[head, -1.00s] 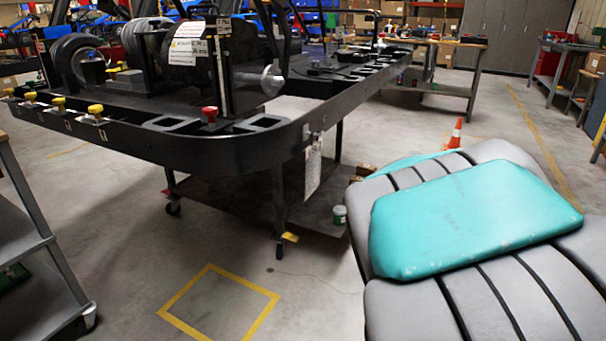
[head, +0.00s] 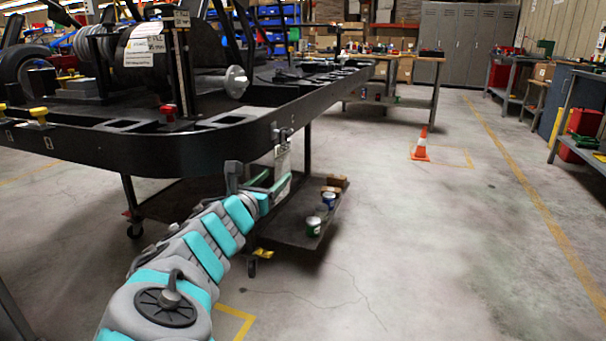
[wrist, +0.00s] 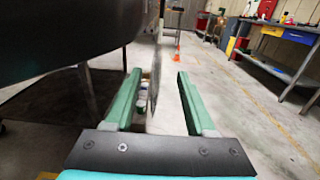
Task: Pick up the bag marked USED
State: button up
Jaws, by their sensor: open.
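A pale, flat bag (head: 283,160) hangs from a hook at the corner of the black kart stand (head: 200,147). No USED marking is readable on it. My gripper (head: 268,184) is at the bag's lower part in the head view, with its green fingers apart. In the wrist view the bag (wrist: 154,84) shows nearly edge-on, as a thin upright sheet between the two open fingers, with gaps on both sides. I cannot tell whether either finger touches it. Part of the bag's lower end is hidden by the fingers in the head view.
The stand's lower shelf (head: 290,235) holds a green can (head: 314,226), a blue can (head: 329,200) and brown blocks (head: 334,185). An orange cone (head: 421,146) stands on the floor behind to the right. The floor at the right is open.

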aim_at(284, 167)
jog(key=shift+a+x, duration=0.15)
jog(key=shift+x, duration=1.7)
jog(key=shift+a+x, duration=0.1)
jog(key=shift+x, duration=1.75)
jog(key=shift+f, duration=0.2)
grip_shut()
